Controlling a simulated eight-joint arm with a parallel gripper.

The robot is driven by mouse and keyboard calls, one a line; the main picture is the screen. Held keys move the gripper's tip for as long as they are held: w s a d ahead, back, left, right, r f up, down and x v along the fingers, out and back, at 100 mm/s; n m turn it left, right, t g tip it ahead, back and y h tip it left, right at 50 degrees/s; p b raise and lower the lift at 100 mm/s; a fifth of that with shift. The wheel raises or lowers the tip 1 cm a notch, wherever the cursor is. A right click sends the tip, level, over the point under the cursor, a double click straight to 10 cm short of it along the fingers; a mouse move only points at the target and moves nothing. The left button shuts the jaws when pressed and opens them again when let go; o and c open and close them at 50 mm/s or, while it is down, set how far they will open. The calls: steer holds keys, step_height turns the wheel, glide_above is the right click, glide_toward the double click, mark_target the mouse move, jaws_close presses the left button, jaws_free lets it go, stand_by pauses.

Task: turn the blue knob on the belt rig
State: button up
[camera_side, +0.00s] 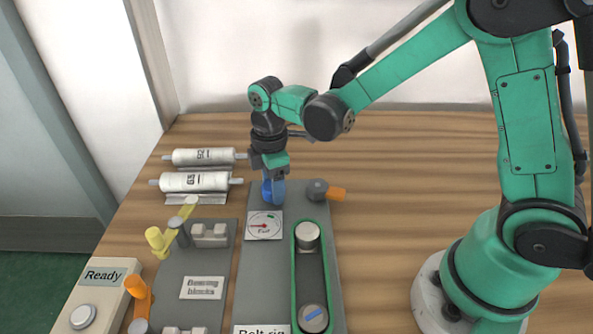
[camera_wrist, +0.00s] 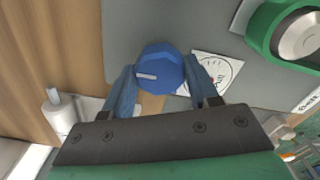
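The blue knob (camera_wrist: 160,68) has a pale line on its top and sits on the grey plate of the belt rig (camera_side: 264,272). In the wrist view it lies between the two blue fingers of my gripper (camera_wrist: 161,72), one on each side, with no clear gap. In the side view my gripper (camera_side: 273,190) points straight down at the far end of the rig and mostly hides the knob. A white dial (camera_side: 264,225) with a red needle pointing left lies just in front of the knob. It also shows in the wrist view (camera_wrist: 214,73).
An orange-handled lever (camera_side: 335,194) stands right of the knob. Left are the bearing blocks plate (camera_side: 202,288), two white rollers (camera_side: 195,182) and a Ready button box (camera_side: 92,300). Bare table lies right.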

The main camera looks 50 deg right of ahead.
steer(key=shift+c, duration=0.3)
steer(key=shift+m, duration=0.4)
steer(key=m, duration=0.4)
steer(key=shift+m, duration=0.4)
steer(key=m, duration=1)
steer(key=shift+m, duration=0.4)
steer(key=m, duration=0.5)
steer(key=shift+m, duration=0.3)
